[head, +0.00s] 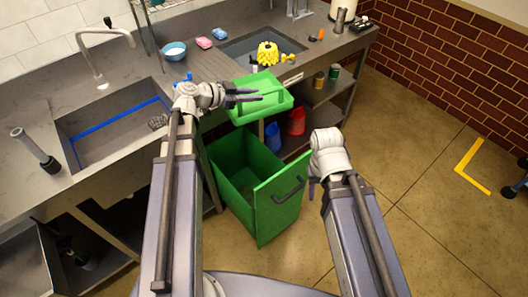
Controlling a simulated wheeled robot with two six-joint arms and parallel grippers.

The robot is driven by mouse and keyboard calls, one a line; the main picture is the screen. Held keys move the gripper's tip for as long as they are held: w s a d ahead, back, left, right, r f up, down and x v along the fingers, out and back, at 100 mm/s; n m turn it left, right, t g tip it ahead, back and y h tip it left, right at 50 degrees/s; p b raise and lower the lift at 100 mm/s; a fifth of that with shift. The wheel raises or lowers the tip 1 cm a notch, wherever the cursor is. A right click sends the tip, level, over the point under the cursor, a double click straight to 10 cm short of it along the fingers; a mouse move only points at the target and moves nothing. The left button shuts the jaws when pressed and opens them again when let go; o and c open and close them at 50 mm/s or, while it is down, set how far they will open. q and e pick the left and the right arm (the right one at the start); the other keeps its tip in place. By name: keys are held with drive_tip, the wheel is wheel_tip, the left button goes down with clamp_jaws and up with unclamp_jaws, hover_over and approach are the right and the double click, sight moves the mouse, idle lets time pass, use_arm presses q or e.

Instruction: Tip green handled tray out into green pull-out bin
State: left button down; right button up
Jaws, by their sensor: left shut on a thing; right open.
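The green handled tray (268,107) is held in the air at the counter's front edge, above the far end of the bin. It looks roughly level, and I see nothing clearly in it. My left gripper (258,97) is shut on the tray at its left side; the handle is mostly hidden by the fingers. The green pull-out bin (226,157) stands pulled out below, its top open and its inside dark. Its front panel carries a dark bar handle (289,189). My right gripper (312,187) is open, just right of that handle, apparently not holding it.
The counter has a left sink (112,140) with a tall tap and a right sink (262,45). A blue bin (273,136) and a red bin (296,121) sit under the counter.

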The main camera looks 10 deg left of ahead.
use_arm(q)
wheel_tip(320, 180, down, 24)
drive_tip(key=s+d+n+t+y+b, duration=0.2)
drive_tip(key=b, duration=2)
drive_tip(key=shift+s+d, duration=0.3)
drive_tip(key=shift+s, duration=0.05)
use_arm(e)
wheel_tip(320, 180, down, 24)
use_arm(q)
drive_tip(key=shift+n, duration=0.3)
drive_tip(key=w+a+r+n+g+h+b, duration=0.2)
drive_tip(key=w+a+n+h, duration=0.4)
drive_tip(key=n, duration=0.6)
drive_tip(key=shift+a+r+g+h+b, duration=0.4)
drive_tip(key=shift+a+g+h+b, duration=0.15)
drive_tip(key=shift+a, duration=0.25)
use_arm(e)
drive_tip(key=shift+f, duration=1.65)
